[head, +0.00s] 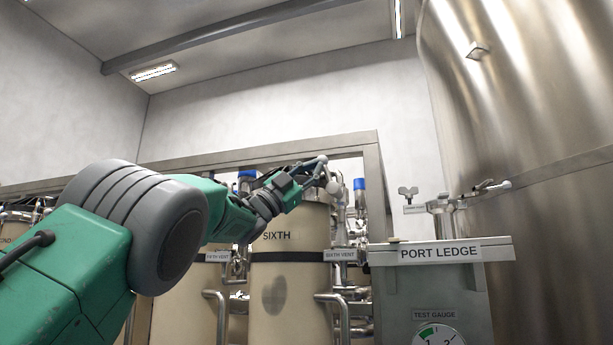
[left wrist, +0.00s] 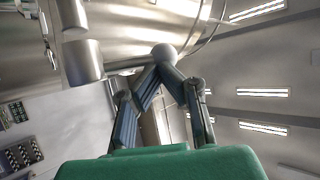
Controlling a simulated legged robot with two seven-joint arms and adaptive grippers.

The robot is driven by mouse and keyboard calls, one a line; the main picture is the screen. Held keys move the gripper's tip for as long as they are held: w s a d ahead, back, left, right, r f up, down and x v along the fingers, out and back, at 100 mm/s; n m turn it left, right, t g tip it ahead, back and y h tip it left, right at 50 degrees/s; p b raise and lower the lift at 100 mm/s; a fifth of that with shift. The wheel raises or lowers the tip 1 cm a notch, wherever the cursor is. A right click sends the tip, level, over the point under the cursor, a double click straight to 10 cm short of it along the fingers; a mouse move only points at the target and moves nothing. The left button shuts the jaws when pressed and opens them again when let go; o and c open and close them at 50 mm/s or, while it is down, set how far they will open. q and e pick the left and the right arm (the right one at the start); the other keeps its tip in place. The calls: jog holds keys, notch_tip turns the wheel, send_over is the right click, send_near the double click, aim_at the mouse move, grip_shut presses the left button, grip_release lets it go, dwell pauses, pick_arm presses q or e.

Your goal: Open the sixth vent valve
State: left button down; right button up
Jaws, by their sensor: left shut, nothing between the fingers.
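The "SIXTH VENT" label (head: 340,255) is on the piping right of the beige vessel (head: 285,285) marked "SIXTH". My left gripper (head: 322,170) reaches over the top of this vessel, at the upper pipework above the label. It is shut and empty. In the left wrist view a pale round knob (left wrist: 165,52) on a short lever shows at the tips of my left gripper (left wrist: 160,72). The lever runs left to a metal cylinder (left wrist: 83,62). Whether the fingertips touch the knob I cannot tell. My right gripper is not in view.
A grey "PORT LEDGE" cabinet (head: 440,251) with a test gauge (head: 438,335) and a valve on top (head: 440,205) stands right of the vessel. A large steel tank (head: 540,110) fills the right side. A metal frame (head: 372,160) surrounds the vessels.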

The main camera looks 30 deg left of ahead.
pick_arm(q)
jog(key=shift+p+x, duration=0.45)
jog(key=shift+x, duration=0.5)
jog(key=shift+a+r, duration=0.1)
jog(key=shift+a, duration=0.05)
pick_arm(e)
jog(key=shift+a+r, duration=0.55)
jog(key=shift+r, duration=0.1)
